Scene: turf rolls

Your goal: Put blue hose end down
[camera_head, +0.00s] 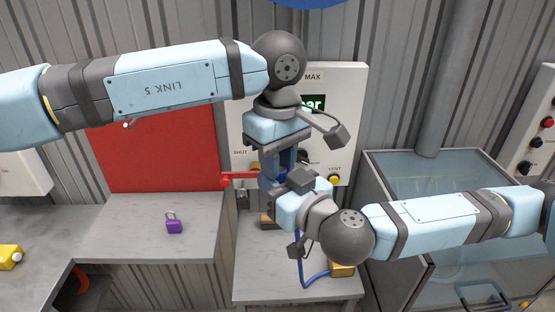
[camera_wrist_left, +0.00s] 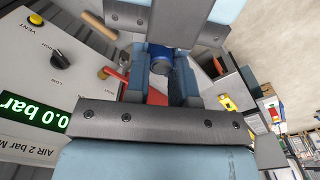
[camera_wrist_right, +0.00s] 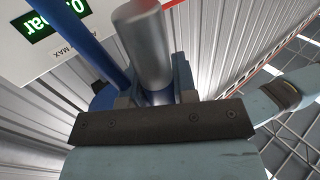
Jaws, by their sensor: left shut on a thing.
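My left gripper (camera_head: 278,172) points down in front of the gauge panel. In the left wrist view its fingers (camera_wrist_left: 163,85) are shut on the blue hose end (camera_wrist_left: 160,55). My right gripper (camera_head: 290,183) meets it from below, close by. In the right wrist view the right gripper's fingers (camera_wrist_right: 153,95) stand on both sides of a grey cylinder (camera_wrist_right: 145,45) with blue at its base; whether they press on it I cannot tell. The blue hose (camera_head: 301,265) hangs in a loop below the grippers and also shows in the right wrist view (camera_wrist_right: 80,42). The grippers partly hide the hose end.
The gauge panel (camera_head: 345,120) with its yellow vent button (camera_head: 334,180) and a red handle (camera_head: 240,177) stands close behind. A purple padlock (camera_head: 174,226) sits on the left bench. A glass-sided tank (camera_head: 420,180) stands right.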

